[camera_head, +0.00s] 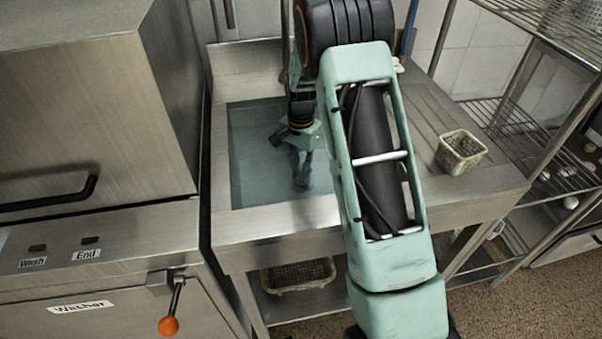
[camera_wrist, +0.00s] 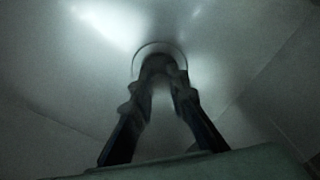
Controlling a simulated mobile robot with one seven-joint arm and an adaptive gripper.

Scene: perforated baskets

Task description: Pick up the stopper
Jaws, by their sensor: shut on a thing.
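My gripper (camera_head: 301,183) reaches down into the sink (camera_head: 330,209), which holds bluish water. In the wrist view, my gripper's two dark fingers (camera_wrist: 162,68) come together at a round stopper (camera_wrist: 160,47) on the sink floor. The fingers are shut on the stopper's middle, and its round edge shows just beyond the fingertips. The wrist view is dim, so I cannot tell whether the stopper is seated or slightly lifted. In the head view the stopper is hidden by the gripper.
A perforated basket (camera_head: 461,151) stands on the drainboard right of the sink. Another basket (camera_head: 298,275) is on the shelf below. A washer (camera_head: 100,266) with an orange-knobbed lever (camera_head: 169,326) stands at left. Wire shelves (camera_head: 500,130) are at right.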

